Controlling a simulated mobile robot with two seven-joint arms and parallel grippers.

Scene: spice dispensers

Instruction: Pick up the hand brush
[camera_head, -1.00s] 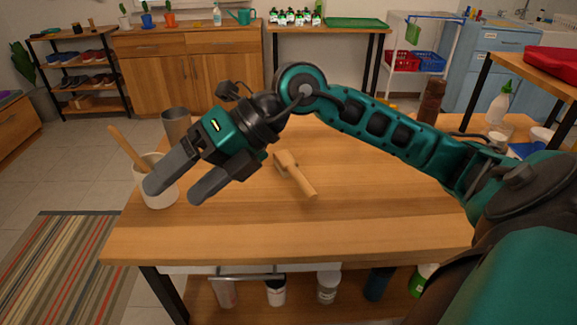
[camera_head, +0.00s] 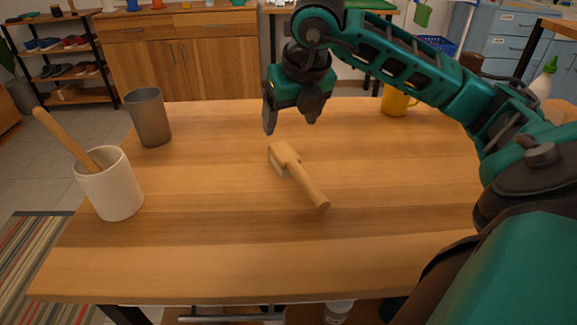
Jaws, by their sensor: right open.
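The wooden hand brush (camera_head: 299,176) lies on the wooden table (camera_head: 200,230) in the head view. Its bristled head points up and left, and its handle slants down to the right. My right gripper (camera_head: 291,126) hangs above the table, just beyond the brush head, with its fingers pointing down. It is open, with nothing between the fingers, and does not touch the brush. My left gripper is not in view.
A white cup (camera_head: 112,188) with a wooden-handled tool (camera_head: 66,139) stands at the table's left. A grey tumbler (camera_head: 149,117) stands behind it. A yellow mug (camera_head: 397,101) is at the back right, under my right arm. The table front is clear.

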